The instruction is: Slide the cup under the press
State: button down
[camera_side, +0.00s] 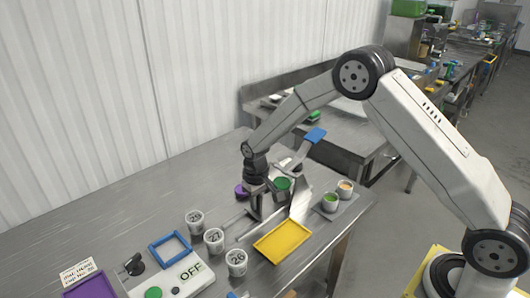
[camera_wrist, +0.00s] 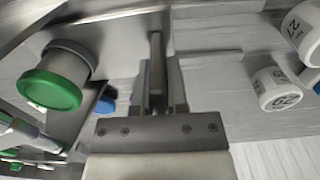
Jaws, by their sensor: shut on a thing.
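My gripper (camera_side: 255,210) points down at the work surface. In the wrist view its fingers (camera_wrist: 160,90) are closed on a thin upright grey bar (camera_wrist: 156,62). A press with a blue-ended lever (camera_side: 316,135) stands just behind and right of my gripper. A green-ended cylinder (camera_side: 282,184) is beside my gripper there; it also shows in the wrist view (camera_wrist: 50,90), apart from the fingers. I cannot tell whether it is the press head or a cup. White numbered cups (camera_side: 195,220) stand left of my gripper, two of them in the wrist view (camera_wrist: 275,90).
A yellow tray (camera_side: 283,239) lies in front of my gripper. A blue frame (camera_side: 169,247) and a control box marked OFF (camera_side: 172,280) are at the left. A purple disc (camera_side: 242,190) lies behind.

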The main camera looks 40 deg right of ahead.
jog(key=d, duration=0.6)
jog(key=shift+d, duration=0.25)
jog(key=c, duration=0.6)
grip_release()
jog(key=shift+c, duration=0.2)
jog(key=shift+r, duration=0.25)
notch_tip(320, 180, up, 7)
jog(key=shift+r, duration=0.15)
